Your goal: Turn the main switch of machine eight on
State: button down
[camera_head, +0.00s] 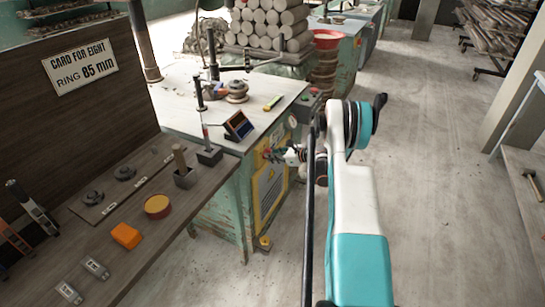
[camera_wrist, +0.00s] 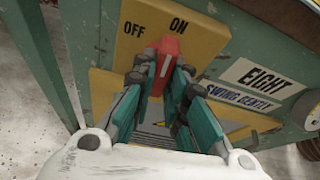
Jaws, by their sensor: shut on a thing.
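Machine eight is a worn green cabinet (camera_head: 228,212) with a pale top. The wrist view shows its EIGHT label (camera_wrist: 262,72) and a yellow switch plate (camera_wrist: 210,42) marked OFF at left and ON at top. The red main switch handle (camera_wrist: 169,50) points up toward the ON mark. My gripper (camera_wrist: 164,72) has its teal fingers on both sides of the handle and is shut on it. The lower part of the handle is hidden between the fingers. In the head view my gripper (camera_head: 275,155) is at the machine's front face, and the switch is mostly covered.
A yellow vented panel (camera_head: 269,190) is below the switch. A control box with buttons (camera_head: 308,100) sits at the machine top's right corner. A dark wooden bench (camera_head: 120,262) with small tools adjoins at left. The floor to the right (camera_head: 430,130) is clear.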

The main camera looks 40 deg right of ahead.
jog(key=shift+m, duration=0.4)
jog(key=shift+y, duration=0.3)
jog(key=c, duration=1.6)
grip_release()
jog(key=v, duration=1.2)
jog(key=shift+w+d+r, duration=0.1)
